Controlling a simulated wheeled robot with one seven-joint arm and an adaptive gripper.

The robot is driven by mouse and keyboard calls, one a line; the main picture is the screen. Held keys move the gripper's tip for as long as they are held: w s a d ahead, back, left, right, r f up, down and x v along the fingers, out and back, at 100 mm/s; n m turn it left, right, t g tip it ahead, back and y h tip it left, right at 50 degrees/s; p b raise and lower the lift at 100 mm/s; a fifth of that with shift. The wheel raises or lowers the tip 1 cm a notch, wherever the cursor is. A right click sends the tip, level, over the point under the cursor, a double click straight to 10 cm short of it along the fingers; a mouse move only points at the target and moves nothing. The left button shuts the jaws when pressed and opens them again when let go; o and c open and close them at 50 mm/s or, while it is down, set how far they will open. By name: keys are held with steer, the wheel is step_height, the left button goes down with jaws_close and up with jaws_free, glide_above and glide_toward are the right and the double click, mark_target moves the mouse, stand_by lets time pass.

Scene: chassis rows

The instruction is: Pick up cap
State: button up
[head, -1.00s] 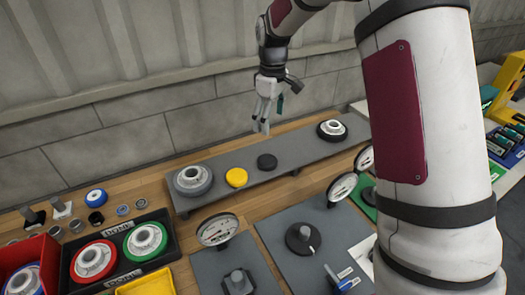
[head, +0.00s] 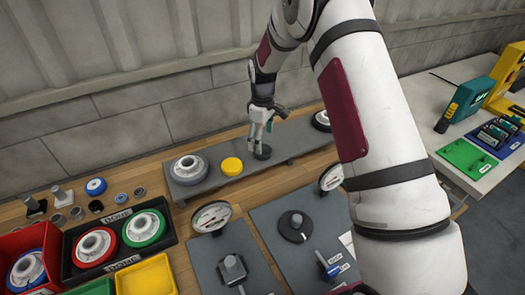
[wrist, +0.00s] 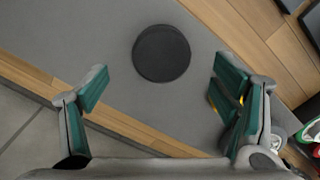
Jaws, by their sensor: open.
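A round black cap (head: 263,152) lies flat on the grey raised shelf (head: 225,180). It also shows in the wrist view (wrist: 161,53), apart from both fingers and ahead of the gap between them. A yellow cap (head: 232,166) lies to its left on the same shelf; in the wrist view only slivers of yellow show behind the right finger. My gripper (head: 258,140) points down just above the black cap, and its fingertips overlap the cap in the head view. In the wrist view my gripper (wrist: 160,88) is open with nothing between its green-padded fingers.
A grey-and-white wheel (head: 189,168) stands left of the yellow cap, and another (head: 321,120) stands at the shelf's right end. Dial gauges (head: 211,217) stand in front of the shelf. A black tray (head: 118,258) with red and green wheels is at lower left.

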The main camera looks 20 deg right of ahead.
mark_target(267, 151)
steer(key=shift+a+f+p, duration=0.1)
steer(key=shift+f+p, duration=0.35)
steer(key=shift+f, duration=1.8)
steer(key=c, duration=1.1)
